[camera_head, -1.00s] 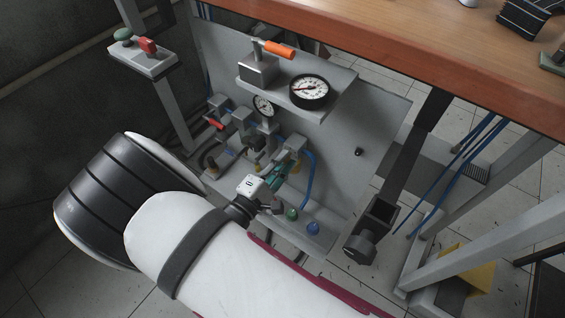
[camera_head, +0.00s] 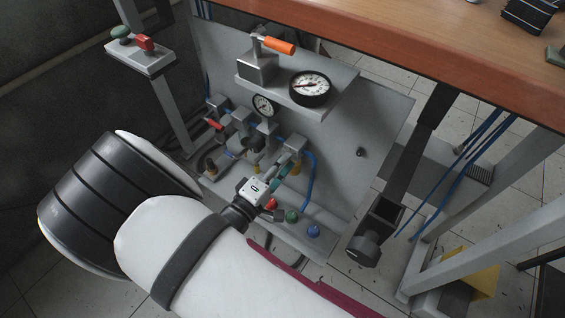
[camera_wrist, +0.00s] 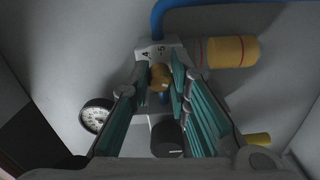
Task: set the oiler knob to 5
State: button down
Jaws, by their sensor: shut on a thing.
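The oiler knob (camera_wrist: 160,77) is a small brass-coloured knob in the wrist view. It sits on a grey block (camera_wrist: 172,52) with dark digits around it; a 4 and what looks like a 5 show beside it, but no pointer mark on the knob is readable. My gripper (camera_wrist: 159,73) has its teal-padded fingertips on either side of the knob and is shut on it. In the head view my gripper (camera_head: 281,177) reaches the right end of the row of air units, and the knob is too small or hidden to make out there.
A small gauge (camera_head: 264,105) and a large gauge (camera_head: 310,88) are near. An orange-handled valve (camera_head: 279,47) stands above. Red (camera_head: 270,204), green (camera_head: 291,216) and blue (camera_head: 313,231) buttons lie close below my gripper. A blue hose (camera_head: 308,180) curves just right of it.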

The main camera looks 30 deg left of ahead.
jog(key=shift+s+f, duration=0.1)
jog(key=c, duration=1.5)
grip_release()
jog(key=o, duration=1)
notch_tip(320, 180, up, 9)
jog(key=shift+a+r, duration=0.1)
jog(key=shift+a, duration=0.05)
jog(key=shift+r, duration=0.75)
jog(key=c, duration=0.4)
jog(key=shift+f, duration=0.15)
jog(key=c, duration=0.6)
